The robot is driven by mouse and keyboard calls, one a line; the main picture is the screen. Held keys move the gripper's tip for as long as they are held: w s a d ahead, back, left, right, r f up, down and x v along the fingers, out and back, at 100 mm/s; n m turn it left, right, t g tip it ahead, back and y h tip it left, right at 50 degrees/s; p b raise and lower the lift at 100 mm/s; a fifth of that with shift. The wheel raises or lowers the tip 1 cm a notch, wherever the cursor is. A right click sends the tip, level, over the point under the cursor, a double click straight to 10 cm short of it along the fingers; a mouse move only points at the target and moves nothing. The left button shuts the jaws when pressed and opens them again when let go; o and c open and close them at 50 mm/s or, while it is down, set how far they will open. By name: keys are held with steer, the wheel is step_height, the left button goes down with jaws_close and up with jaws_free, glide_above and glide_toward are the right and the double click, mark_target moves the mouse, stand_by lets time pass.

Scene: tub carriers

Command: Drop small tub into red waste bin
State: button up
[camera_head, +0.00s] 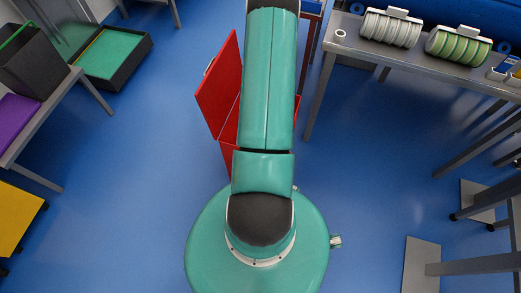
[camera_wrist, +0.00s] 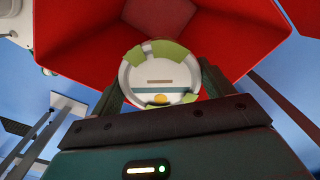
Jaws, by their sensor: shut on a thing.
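The small tub (camera_wrist: 145,60) shows end-on in the wrist view as a round, pale piece with green patches and a yellow spot. My gripper (camera_wrist: 161,82) is shut on it, one dark finger on each side. My gripper and the tub are hidden there.
At right, a grey bench (camera_head: 425,55) holds a white ribbed carrier (camera_head: 390,29), a green-and-white one (camera_head: 458,46) and a small white ring (camera_head: 340,33). At left are a black bin (camera_head: 35,65) and a black-edged green tray (camera_head: 110,53). Blue floor is clear between.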

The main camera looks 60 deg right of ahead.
steer(key=o, duration=1.1)
steer(key=shift+o, duration=0.2)
step_height(320, 180, up, 14)
steer(key=shift+w, duration=0.1)
steer(key=w+a+r+n+t, duration=0.1)
steer(key=w+a+r+n, duration=0.35)
steer(key=a+r, duration=0.35)
steer(key=w+a+r+n+h, duration=0.1)
steer(key=w+a+r+n, duration=0.2)
steer(key=w+a+r, duration=0.35)
steer(key=w+a+r+n+t, duration=0.1)
steer(key=w+a+r+n, duration=0.25)
steer(key=a+r, duration=0.55)
steer(key=s+a+r+n+t, duration=0.1)
steer(key=s+a+r+n, duration=0.2)
steer(key=a, duration=0.5)
steer(key=s+a+r+n+t, duration=0.1)
steer(key=s+a+r+n, duration=0.3)
steer(key=a, duration=0.5)
steer(key=s+a+r+n+t+y, duration=0.1)
steer(key=s+a+r+n, duration=0.2)
steer(key=a+n, duration=0.4)
steer(key=shift+s+a+r+t, duration=0.3)
steer(key=shift+s+a, duration=0.15)
steer(key=shift+a, duration=0.4)
